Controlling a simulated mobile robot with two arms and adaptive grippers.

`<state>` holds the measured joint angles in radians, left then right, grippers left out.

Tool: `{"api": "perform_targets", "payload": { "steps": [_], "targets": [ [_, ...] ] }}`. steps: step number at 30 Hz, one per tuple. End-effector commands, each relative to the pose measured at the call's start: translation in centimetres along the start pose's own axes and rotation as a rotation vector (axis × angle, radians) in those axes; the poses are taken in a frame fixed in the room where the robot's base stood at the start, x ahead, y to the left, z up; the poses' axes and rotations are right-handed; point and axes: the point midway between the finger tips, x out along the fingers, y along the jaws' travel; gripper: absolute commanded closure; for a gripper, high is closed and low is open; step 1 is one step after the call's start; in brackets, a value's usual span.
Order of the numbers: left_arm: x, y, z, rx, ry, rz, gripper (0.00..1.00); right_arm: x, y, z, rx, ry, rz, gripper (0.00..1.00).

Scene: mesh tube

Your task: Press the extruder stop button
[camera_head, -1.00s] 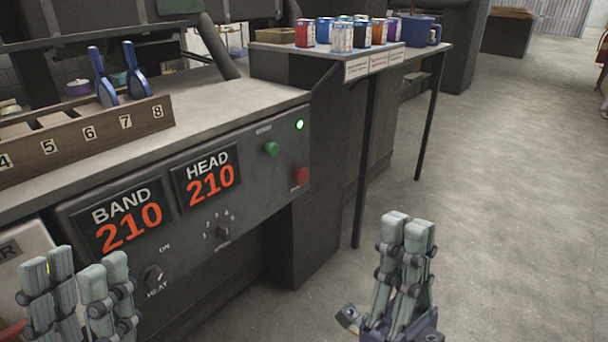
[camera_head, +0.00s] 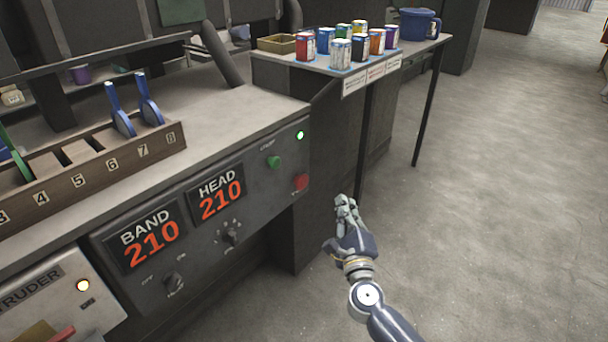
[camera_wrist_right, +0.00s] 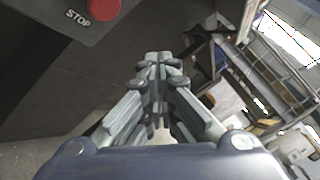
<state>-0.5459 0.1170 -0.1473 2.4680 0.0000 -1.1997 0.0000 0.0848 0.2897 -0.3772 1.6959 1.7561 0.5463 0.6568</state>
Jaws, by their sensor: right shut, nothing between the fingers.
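The red stop button (camera_head: 300,182) sits at the lower right of the dark control panel, below a green button (camera_head: 273,161). In the right wrist view the red button (camera_wrist_right: 104,9) shows at the top left edge, with the word STOP beside it. My right gripper (camera_head: 344,202) is shut and empty, to the right of and below the red button in the head view, apart from the panel. In the right wrist view its closed fingertips (camera_wrist_right: 158,58) are in the middle, below and right of the button. My left gripper is out of view.
The panel carries BAND and HEAD displays (camera_head: 220,194) reading 210 and two knobs. A lit green lamp (camera_head: 300,135) is above the buttons. A side table (camera_head: 345,72) with several cans stands behind. Open floor (camera_head: 490,200) lies to the right.

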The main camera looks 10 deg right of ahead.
Motion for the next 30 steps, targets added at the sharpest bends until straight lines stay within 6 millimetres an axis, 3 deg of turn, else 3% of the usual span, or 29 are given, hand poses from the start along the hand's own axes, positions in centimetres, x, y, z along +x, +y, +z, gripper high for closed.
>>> {"api": "perform_targets", "payload": {
  "steps": [6,17,23,30],
  "targets": [
    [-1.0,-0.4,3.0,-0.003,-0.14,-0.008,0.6,1.0,1.1,-0.9,0.108,0.029,0.062,1.0],
    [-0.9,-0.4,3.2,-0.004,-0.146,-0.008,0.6,1.1,1.2,-1.0,0.114,0.031,0.065,1.0],
    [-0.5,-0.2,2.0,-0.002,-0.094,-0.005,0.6,1.5,1.6,-0.6,0.113,0.03,0.064,1.0],
    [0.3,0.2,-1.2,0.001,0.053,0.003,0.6,2.6,2.4,0.2,0.113,0.031,0.063,1.0]
  ]
}}
